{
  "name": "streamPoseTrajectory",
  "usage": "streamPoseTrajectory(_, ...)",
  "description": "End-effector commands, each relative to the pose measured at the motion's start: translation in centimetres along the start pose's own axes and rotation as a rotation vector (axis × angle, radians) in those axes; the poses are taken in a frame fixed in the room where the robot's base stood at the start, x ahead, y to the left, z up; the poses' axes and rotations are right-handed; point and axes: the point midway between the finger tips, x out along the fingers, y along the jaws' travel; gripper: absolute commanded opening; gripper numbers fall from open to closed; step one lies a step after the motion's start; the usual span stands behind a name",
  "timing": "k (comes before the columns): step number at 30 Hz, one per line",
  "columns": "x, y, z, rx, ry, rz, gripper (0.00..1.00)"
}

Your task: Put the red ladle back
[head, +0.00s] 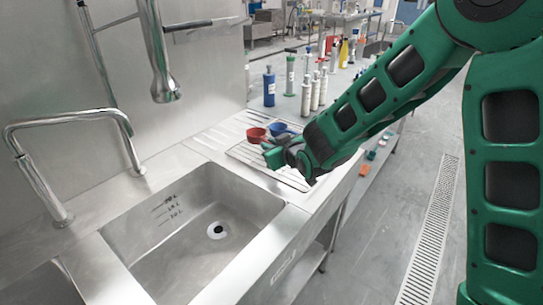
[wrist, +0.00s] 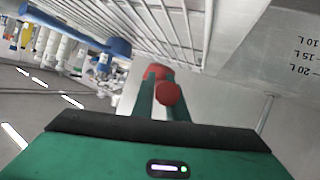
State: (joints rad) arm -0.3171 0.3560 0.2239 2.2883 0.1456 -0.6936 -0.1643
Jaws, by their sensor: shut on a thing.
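The red ladle (head: 256,134) is at the far side of the sink unit, with its cup open upward, over the wire drying rack. My gripper (head: 272,155) is shut on its handle at the near end; in the wrist view a red part of the ladle (wrist: 167,92) sits between the two green fingers (wrist: 158,105). The blue ladle (head: 279,128) lies just right of the red cup, and it also shows in the wrist view (wrist: 80,32). Whether the red ladle touches the rack is hidden.
Several bottles stand behind, including a blue one (head: 269,88). A curved tap (head: 70,118) rises at the left.

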Motion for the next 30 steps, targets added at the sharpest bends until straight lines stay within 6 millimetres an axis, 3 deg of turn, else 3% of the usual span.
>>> streamPoseTrajectory(6,1.1,-0.7,2.7,0.001,-0.003,-0.002,0.00)
streamPoseTrajectory(14,1.3,-0.8,3.3,0.001,-0.002,-0.001,0.00)
streamPoseTrajectory(15,1.3,-0.8,3.3,0.001,-0.004,-0.001,0.20)
streamPoseTrajectory(17,1.3,-0.8,3.3,0.001,-0.004,-0.001,0.31)
streamPoseTrajectory(26,1.2,-0.7,3.2,0.001,-0.002,-0.001,0.31)
streamPoseTrajectory(30,0.3,-0.7,3.2,0.000,-0.001,0.000,0.31)
